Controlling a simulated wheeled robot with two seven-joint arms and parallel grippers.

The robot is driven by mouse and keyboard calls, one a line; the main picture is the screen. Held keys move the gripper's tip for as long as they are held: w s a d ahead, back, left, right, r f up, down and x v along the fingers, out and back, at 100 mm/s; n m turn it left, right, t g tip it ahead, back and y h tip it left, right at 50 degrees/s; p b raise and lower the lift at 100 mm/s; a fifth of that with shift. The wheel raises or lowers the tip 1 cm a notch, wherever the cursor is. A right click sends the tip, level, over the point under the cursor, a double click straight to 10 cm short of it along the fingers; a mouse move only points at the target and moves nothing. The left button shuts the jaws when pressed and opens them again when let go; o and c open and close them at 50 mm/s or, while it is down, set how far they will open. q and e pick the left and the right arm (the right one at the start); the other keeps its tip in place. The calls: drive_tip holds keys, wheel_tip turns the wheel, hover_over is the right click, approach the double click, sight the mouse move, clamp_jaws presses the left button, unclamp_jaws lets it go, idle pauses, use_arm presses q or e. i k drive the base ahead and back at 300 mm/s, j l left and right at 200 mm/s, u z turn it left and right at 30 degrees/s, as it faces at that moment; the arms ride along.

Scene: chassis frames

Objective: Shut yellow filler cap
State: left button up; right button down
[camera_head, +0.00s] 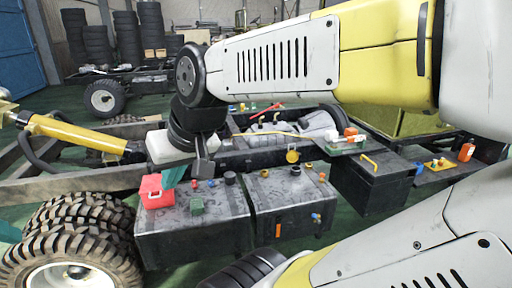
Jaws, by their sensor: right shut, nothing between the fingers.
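The yellow filler cap (292,156) is a round yellow disc. It stands tilted up at the back edge of a dark grey tank (290,212) in the middle of the view. My right gripper (203,170) hangs down from the wrist, left of the cap and apart from it. It is over the back of the neighbouring dark tank (190,238), and its fingers look together with nothing visible between them. My left gripper is not in view.
A red box-shaped part (155,192) and a green block (197,206) sit on the left tank. Small knobs and fittings stand on both tank tops. A black box with a yellow handle (370,180) is to the right. A large tyre (72,245) stands at lower left.

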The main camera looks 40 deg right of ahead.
sight(292, 156)
drive_tip(key=l+z, duration=0.1)
drive_tip(key=z, duration=1.6)
drive_tip(key=i+l, duration=0.2)
drive_tip(key=i, duration=0.35)
drive_tip(key=i+l+z, duration=0.1)
drive_tip(key=i, duration=0.45)
drive_tip(key=i+l, duration=0.25)
drive_tip(key=i, duration=0.3)
drive_tip(key=i+l+z, duration=0.15)
drive_tip(key=i, duration=0.4)
